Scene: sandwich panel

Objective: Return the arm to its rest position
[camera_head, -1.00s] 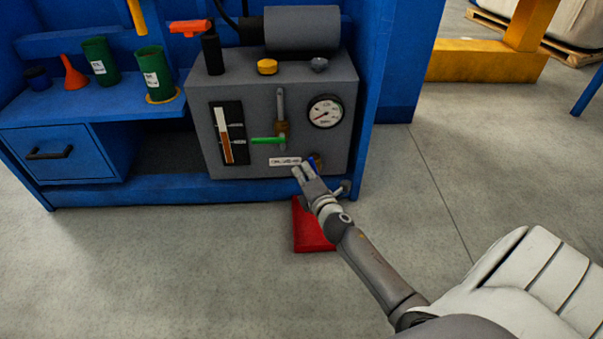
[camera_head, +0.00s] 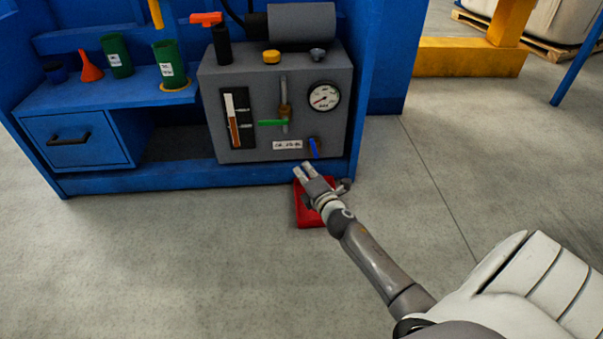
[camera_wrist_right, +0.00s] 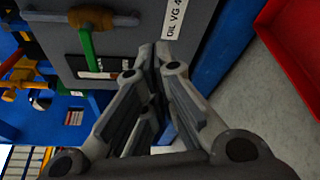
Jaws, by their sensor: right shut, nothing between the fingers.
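My right gripper (camera_head: 301,168) is shut and empty in the head view, in front of the lower edge of the grey panel box (camera_head: 280,95). My left gripper is not in view.
A red container (camera_head: 304,214) lies on the floor under my right gripper, partly hidden by it. The blue bench (camera_head: 200,176) surrounds the box. Green cups and a red funnel (camera_head: 90,68) stand on its shelf.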

